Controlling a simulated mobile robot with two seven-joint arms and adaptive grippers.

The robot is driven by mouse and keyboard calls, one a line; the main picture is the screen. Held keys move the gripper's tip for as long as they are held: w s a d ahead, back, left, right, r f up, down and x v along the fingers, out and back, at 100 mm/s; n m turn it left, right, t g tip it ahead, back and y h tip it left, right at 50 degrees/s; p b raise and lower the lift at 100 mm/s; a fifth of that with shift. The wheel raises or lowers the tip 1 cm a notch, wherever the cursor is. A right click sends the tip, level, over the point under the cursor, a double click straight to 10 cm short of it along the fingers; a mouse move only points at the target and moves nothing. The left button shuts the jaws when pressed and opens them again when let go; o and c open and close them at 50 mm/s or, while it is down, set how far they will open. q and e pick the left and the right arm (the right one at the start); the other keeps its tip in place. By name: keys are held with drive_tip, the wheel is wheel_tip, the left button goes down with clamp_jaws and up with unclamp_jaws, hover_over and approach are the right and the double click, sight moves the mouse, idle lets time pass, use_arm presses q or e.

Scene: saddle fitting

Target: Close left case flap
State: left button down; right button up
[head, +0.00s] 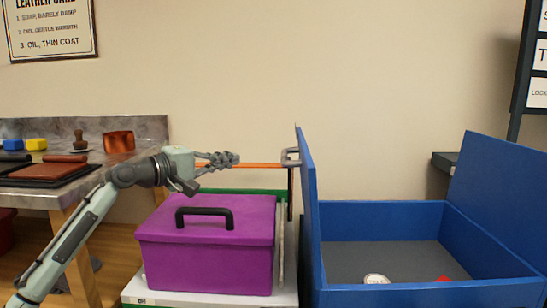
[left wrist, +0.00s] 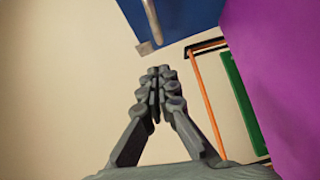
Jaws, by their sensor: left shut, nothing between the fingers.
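The blue case (head: 385,218) stands open at the right in the head view. Its left flap (head: 307,195) stands nearly upright along the case's left side. Part of a blue panel, apparently this flap, shows at the top of the left wrist view (left wrist: 185,14). The right flap (head: 502,195) is raised and leans outward. My left gripper (head: 230,160) is shut and empty, above the purple box and left of the left flap, apart from it. Its closed fingers also show in the left wrist view (left wrist: 159,75). My right gripper is not in view.
A purple box (head: 215,245) with a black handle stands below my left gripper. A thin orange bar (head: 262,165) and a dark clamp-like post (head: 290,180) stand between gripper and flap. The case holds a white round item (head: 376,279) and a red item (head: 444,279).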

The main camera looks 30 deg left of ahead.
use_arm(q)
drive_tip(key=w+d+p, duration=0.1)
drive_tip(key=w+d, duration=0.4)
drive_tip(key=w, duration=0.4)
drive_tip(key=shift+w+f, duration=0.4)
drive_tip(key=shift+f, duration=0.05)
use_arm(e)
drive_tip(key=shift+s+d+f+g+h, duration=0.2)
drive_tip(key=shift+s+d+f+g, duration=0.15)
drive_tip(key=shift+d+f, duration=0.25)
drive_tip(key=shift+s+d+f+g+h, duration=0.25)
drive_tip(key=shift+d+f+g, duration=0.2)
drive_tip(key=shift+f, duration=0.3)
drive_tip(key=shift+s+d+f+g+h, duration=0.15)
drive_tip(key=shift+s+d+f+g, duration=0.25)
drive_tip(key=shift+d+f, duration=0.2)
use_arm(q)
drive_tip(key=shift+d, duration=0.1)
